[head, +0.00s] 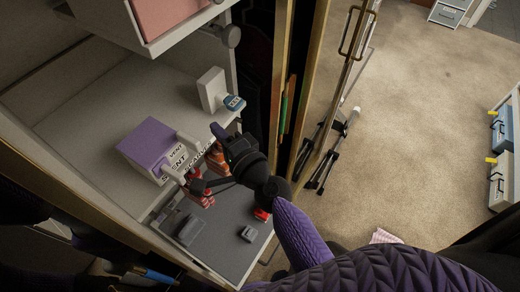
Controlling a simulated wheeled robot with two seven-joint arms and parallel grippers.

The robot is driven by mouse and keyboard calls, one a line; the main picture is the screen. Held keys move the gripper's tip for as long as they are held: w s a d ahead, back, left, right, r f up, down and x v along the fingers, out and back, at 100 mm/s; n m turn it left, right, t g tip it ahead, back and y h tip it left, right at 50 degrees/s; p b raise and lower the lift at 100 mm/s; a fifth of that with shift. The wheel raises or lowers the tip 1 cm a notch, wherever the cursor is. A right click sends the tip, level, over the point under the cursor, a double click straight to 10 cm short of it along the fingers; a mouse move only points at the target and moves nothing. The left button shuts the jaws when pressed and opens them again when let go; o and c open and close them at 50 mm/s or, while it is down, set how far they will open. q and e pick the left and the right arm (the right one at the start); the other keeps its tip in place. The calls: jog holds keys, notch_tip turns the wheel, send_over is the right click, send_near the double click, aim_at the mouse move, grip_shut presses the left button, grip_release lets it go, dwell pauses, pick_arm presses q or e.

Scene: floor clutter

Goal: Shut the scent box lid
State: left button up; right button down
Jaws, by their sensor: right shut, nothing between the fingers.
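The scent box (150,148) stands on the upper shelf at left centre in the head view. It has a purple top and pale front parts with black lettering that includes "SCENT" and "VENT". I cannot tell from this angle whether its lid is fully down. My right gripper (198,186) is shut and empty, just in front of and to the right of the box. The black wrist and fingers cover part of the box's front right side, and I cannot tell whether they touch it. My left gripper is not in view.
A white block with a blue-labelled part (213,90) stands farther back on the shelf. A lower grey tray (215,240) holds small grey items; red items lie near my wrist. An open drawer (165,18) overhangs at top. A door frame and tripod stand right, with open carpet (420,130) beyond.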

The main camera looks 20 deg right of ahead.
jog(key=b+v, duration=0.2)
jog(key=v, duration=0.9)
jog(key=s+a+f+n+g+y, duration=0.35)
jog(key=n+g, duration=0.35)
jog(key=n, duration=0.4)
jog(key=s+d+f+n+g+h, duration=0.5)
jog(key=s+d+f+g+h, duration=0.15)
jog(key=d+h, duration=0.3)
jog(key=s+d+f+g+b, duration=0.15)
jog(key=f+b, duration=0.35)
jog(key=f, duration=0.9)
jog(key=s+f+b, duration=0.3)
jog(key=f+b, duration=0.2)
jog(key=f, duration=1)
pick_arm(q)
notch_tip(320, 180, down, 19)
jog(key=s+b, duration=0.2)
jog(key=b, duration=0.4)
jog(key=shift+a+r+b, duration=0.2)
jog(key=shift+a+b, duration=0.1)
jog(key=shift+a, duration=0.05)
pick_arm(e)
jog(key=s+d+f+n+g, duration=0.1)
jog(key=s+d+f, duration=0.1)
jog(key=s+f, duration=1.1)
notch_tip(320, 180, down, 3)
jog(key=shift+d, duration=0.3)
